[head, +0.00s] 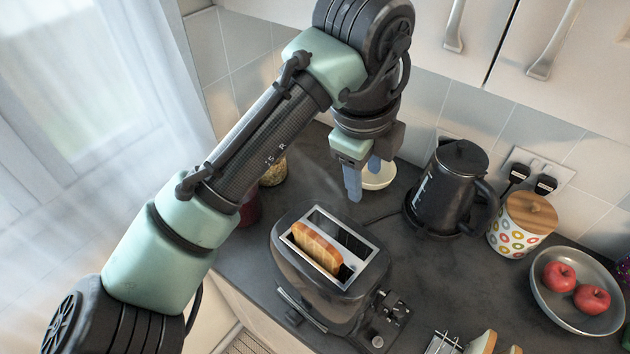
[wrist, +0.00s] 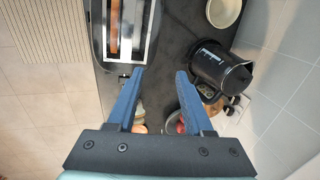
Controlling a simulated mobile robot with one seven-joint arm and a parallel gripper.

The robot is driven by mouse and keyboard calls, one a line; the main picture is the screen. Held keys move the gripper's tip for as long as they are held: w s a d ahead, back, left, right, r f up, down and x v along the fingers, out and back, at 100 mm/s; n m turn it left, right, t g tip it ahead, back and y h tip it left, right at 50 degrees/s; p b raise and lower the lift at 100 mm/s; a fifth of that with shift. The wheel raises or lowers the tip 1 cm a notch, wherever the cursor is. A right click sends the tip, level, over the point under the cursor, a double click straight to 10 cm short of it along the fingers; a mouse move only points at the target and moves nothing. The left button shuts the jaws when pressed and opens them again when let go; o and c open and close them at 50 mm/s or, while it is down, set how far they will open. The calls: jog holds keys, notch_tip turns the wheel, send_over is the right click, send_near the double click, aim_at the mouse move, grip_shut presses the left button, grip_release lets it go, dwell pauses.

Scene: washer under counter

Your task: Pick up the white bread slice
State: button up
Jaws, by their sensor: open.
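A bread slice with a golden-brown crust (head: 316,247) stands upright in one slot of the black and silver toaster (head: 288,272); the other slot looks empty. The slice also shows in the wrist view (wrist: 113,30), at the top left. More bread slices (head: 482,343) stand by a wire rack at the bottom edge, partly cut off. I cannot tell for certain which slice is the white one. My gripper (head: 363,178) is open and empty, above and behind the toaster, apart from the bread. Its blue fingers show in the wrist view (wrist: 159,75).
A black kettle (head: 450,195) stands right of the toaster, with a white bowl (head: 383,180) behind my fingers. A patterned canister (head: 520,225) and a grey bowl (head: 552,308) of red apples are farther right. Jars stand at the left. Counter between kettle and rack is clear.

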jog(key=s+a+f+m+g+y, duration=0.1)
jog(key=s+a+f+g+y, duration=0.15)
jog(key=a, duration=0.35)
jog(key=p, duration=0.1)
send_over(316, 237)
jog(key=s, duration=0.1)
jog(key=shift+h, duration=0.35)
jog(key=f, duration=0.5)
jog(key=shift+d+f, duration=0.15)
jog(key=shift+d, duration=0.25)
jog(key=f, duration=0.1)
jog(key=f+p, duration=0.1)
jog(key=f, duration=0.1)
jog(key=w+f+p, duration=0.1)
jog(key=f, duration=0.1)
jog(key=shift+a+f, duration=0.15)
jog(key=shift+a, duration=0.25)
jog(key=shift+f+p, duration=0.3)
jog(key=shift+f, duration=0.05)
grip_shut()
